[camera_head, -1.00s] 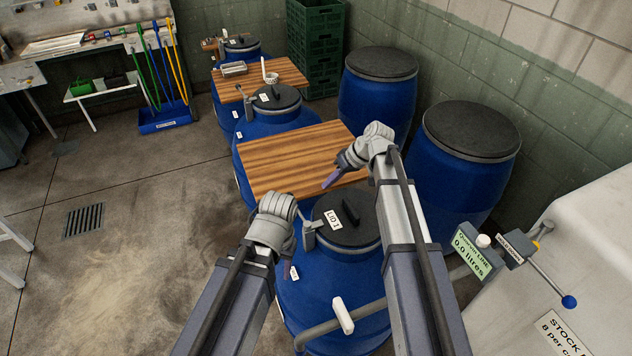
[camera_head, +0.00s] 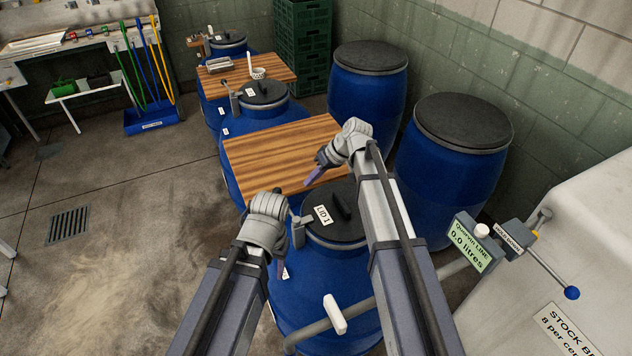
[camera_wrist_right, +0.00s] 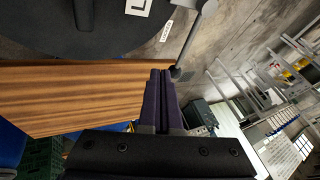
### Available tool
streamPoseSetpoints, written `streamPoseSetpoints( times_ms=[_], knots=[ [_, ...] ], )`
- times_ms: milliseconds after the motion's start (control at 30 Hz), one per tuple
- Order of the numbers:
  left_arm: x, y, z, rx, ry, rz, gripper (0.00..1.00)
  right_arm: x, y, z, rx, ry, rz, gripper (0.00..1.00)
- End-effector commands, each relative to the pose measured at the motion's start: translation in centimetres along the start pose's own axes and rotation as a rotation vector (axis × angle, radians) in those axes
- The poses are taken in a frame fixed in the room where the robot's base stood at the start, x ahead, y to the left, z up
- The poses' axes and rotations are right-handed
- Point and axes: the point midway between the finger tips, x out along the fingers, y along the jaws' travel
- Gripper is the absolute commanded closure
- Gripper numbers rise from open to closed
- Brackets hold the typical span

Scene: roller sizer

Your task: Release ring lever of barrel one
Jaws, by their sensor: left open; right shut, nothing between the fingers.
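Barrel one (camera_head: 310,300) is blue, with a dark lid (camera_head: 345,228) marked LID 1 and a black handle. Its grey ring lever (camera_head: 298,230) stands at the left side of the rim. The lever also shows in the right wrist view (camera_wrist_right: 196,38), at the lid's edge just beyond the fingertips. My left gripper (camera_head: 281,269) is low at the barrel's left side, below the lever; its fingers are partly hidden by its own wrist, and it is open. My right gripper (camera_head: 313,178) is shut and empty, above the lid's far edge near the board.
A wooden board (camera_head: 270,155) lies just behind barrel one. More blue barrels stand behind and to the right (camera_head: 450,165). A pipe with a white handle (camera_head: 335,314) crosses the barrel's front. A white tank (camera_head: 570,260) with a blue-knobbed lever is at right. Open floor lies left.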

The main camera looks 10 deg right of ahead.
Motion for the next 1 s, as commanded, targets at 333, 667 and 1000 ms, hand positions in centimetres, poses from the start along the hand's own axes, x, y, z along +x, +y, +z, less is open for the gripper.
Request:
streamPoseSetpoints(
  times_ms=[333, 667, 1000],
  knots=[
    [4.5, 0.4, -0.3, 0.0, 0.0, 0.0, 0.5, 5.5, -0.6, 0.3, -0.002, -0.001, 0.0, 1.0],
    [5.0, 0.5, -0.3, 0.0, 0.0, 0.0, 0.5, 7.2, -3.0, 0.4, 0.0, 0.0, 0.0, 1.0],
    [5.0, 0.5, -0.3, 0.0, 0.0, 0.0, 0.5, 7.2, -3.1, 0.4, 0.001, 0.0, 0.0, 1.0]
  ],
)
